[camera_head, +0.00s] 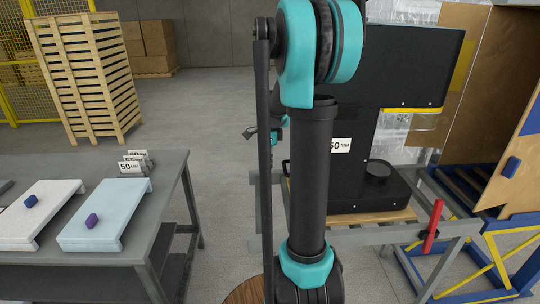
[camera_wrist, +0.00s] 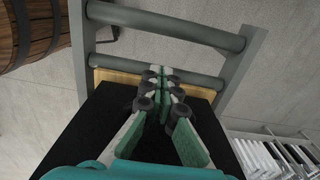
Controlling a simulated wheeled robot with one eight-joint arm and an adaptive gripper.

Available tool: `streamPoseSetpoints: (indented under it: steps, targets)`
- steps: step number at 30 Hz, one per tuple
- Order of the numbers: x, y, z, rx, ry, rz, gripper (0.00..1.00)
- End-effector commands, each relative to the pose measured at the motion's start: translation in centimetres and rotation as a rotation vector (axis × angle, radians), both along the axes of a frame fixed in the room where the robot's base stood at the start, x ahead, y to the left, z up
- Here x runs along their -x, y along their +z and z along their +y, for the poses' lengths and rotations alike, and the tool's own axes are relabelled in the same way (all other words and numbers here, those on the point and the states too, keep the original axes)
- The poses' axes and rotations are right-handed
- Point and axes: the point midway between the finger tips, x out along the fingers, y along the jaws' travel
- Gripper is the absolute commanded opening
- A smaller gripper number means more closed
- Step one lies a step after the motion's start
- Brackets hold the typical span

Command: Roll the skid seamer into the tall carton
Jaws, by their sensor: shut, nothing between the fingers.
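The skid seamer (camera_head: 405,70) is a tall black machine with a "50 MM" label and a yellow strip. It stands upright on a wooden skid (camera_head: 375,217) on a grey roller frame (camera_head: 345,238), partly hidden by my arm. The tall carton (camera_head: 492,100) is brown and open-sided, at the right beyond the frame. In the wrist view my gripper (camera_wrist: 162,72) is shut and empty, over a black surface (camera_wrist: 72,130), apparently the seamer, and the skid's pale edge (camera_wrist: 105,75). I cannot tell whether it touches. In the head view my arm mostly hides the gripper.
A red lever (camera_head: 433,226) stands on the roller frame's right end. A blue and yellow stand (camera_head: 468,268) is beneath the carton. A grey table (camera_head: 170,180) with two pale boards is at left. A wooden barrel (camera_wrist: 35,30) is near.

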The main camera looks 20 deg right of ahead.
Motion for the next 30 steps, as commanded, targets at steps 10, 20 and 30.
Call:
streamPoseSetpoints:
  steps: [10,20,30]
  targets:
    - [0.9,-2.1,-3.0,0.000,-0.002,0.000,0.00]
    - [1.1,-2.1,-3.8,0.000,0.001,0.000,0.00]
    - [1.6,-2.1,-5.6,0.001,-0.004,0.000,0.00]
